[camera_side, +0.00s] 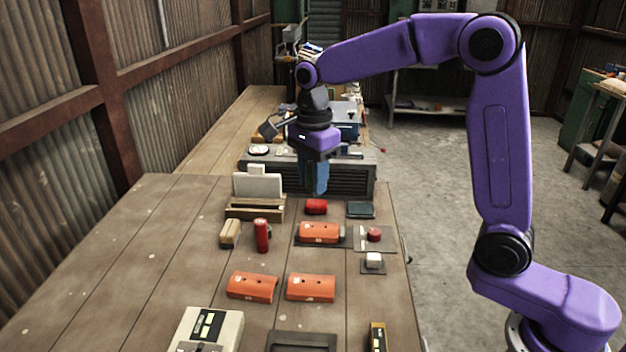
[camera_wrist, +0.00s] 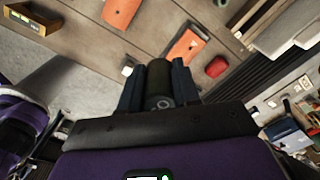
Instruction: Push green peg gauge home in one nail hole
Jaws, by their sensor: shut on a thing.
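My gripper (camera_side: 313,180) points down above the far part of the bench, behind the orange block on the dark plate. Its blue fingers are shut on a dark cylinder, likely the peg gauge (camera_wrist: 158,80), whose round end shows between the fingers in the wrist view. The cylinder looks nearly black there, so green is hard to confirm. An orange block (camera_side: 320,233) sits on a dark plate, apart from the gripper; it also shows in the wrist view (camera_wrist: 183,50). Two more orange blocks (camera_side: 252,286) (camera_side: 310,287) lie nearer on the bench. I cannot clearly make out the nail holes.
A red piece (camera_side: 316,206) lies near the gripper. A red cylinder (camera_side: 262,235) stands left. A red knob (camera_side: 374,234) and white cube (camera_side: 373,260) are right. A wooden rack (camera_side: 256,210) and dark ribbed box (camera_side: 345,180) stand behind. Bare bench lies at front left.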

